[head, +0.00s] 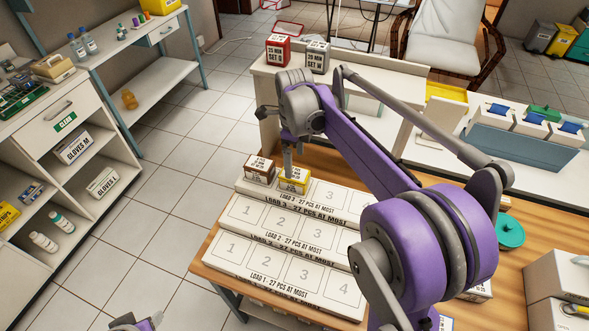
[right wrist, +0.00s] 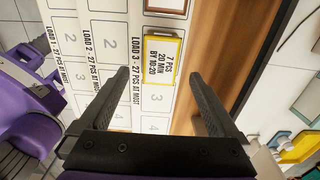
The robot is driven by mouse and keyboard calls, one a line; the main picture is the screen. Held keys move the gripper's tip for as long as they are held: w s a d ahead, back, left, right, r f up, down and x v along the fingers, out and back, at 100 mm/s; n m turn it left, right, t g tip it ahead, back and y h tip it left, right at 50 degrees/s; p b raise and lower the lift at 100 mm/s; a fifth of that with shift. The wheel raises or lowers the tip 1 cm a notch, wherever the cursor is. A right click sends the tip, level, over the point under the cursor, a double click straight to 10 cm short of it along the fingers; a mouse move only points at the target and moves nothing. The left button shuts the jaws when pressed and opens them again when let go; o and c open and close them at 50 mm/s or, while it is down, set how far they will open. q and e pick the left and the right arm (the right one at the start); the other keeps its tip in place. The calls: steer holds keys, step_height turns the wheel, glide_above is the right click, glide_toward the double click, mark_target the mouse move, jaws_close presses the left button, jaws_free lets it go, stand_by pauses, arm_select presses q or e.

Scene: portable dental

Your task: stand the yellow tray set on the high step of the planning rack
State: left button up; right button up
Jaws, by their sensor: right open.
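The planning rack (head: 262,247) is a white three-step block with numbered places. Its high step, Load 3, is farthest back. The yellow tray set (head: 294,180) sits on that step at place 2, beside a brown set (head: 260,170) at place 1. In the right wrist view the yellow set (right wrist: 161,62) lies beyond the fingertips, label facing up. My right gripper (head: 289,168) is over the yellow set, partly hiding it. Its fingers are spread and empty in the right wrist view (right wrist: 157,76). Part of my left gripper (head: 137,322) shows at the bottom edge; its fingers are unclear.
A red set (head: 278,50) and a grey set (head: 316,56) stand on the ledge behind. Places 3 and 4 of the high step look bare where visible. My right arm hides the rack's right end. A teal lidded item (head: 509,231) and white boxes are at right.

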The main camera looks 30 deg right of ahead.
mark_target(295, 173)
steer(key=s+a+r+n+t, duration=0.25)
steer(key=s+a+n, duration=0.35)
steer(key=s+n, duration=0.5)
steer(key=s+a+f+n+t, duration=0.3)
steer(key=s+f+n, duration=0.5)
steer(key=n, duration=0.9)
steer(key=shift+s+a, duration=0.3)
steer(key=shift+a, duration=0.4)
